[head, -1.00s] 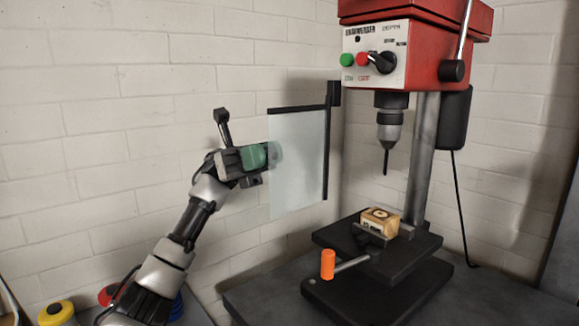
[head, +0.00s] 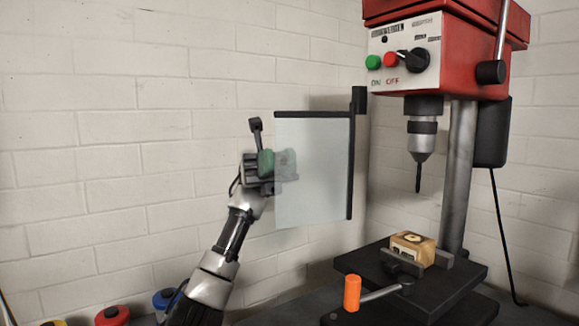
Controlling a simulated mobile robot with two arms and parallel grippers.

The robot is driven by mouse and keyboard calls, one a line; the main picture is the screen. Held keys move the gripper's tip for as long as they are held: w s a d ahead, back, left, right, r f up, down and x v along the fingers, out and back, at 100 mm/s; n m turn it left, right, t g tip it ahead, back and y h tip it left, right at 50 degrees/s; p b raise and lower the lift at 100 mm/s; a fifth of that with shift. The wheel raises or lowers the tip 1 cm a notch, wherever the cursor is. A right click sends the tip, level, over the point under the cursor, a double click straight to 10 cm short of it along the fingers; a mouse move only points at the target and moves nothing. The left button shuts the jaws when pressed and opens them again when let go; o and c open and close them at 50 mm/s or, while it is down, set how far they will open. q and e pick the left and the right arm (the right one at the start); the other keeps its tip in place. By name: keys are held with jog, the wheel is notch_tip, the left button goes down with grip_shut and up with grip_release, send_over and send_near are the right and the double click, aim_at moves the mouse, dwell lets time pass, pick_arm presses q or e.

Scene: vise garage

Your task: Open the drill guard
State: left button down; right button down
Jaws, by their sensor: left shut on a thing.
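The drill guard (head: 318,170) is a clear, whitish panel with a black top bar and a black right post. It stands swung out to the left of the red drill press (head: 437,60), clear of the chuck and bit (head: 421,145). My left gripper (head: 284,163) is at the guard's left edge, partly behind the clear panel. It is shut on that edge, though the fingertips look blurred through the panel. My right gripper is not in view.
A wooden block (head: 413,249) sits in the vise (head: 400,262) on the press table, with an orange handle (head: 352,292) in front. Red and blue round items (head: 113,314) stand at the lower left. A brick wall lies close behind.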

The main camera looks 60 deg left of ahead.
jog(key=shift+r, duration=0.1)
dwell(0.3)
pick_arm(q)
jog(key=c, duration=0.9)
grip_release()
jog(key=shift+c, duration=0.2)
jog(key=v, duration=0.7)
jog(key=shift+a+p, duration=0.2)
jog(key=shift+p, duration=0.15)
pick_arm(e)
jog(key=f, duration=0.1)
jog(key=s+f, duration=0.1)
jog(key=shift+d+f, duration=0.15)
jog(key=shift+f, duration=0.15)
pick_arm(q)
jog(key=shift+w+f, duration=0.1)
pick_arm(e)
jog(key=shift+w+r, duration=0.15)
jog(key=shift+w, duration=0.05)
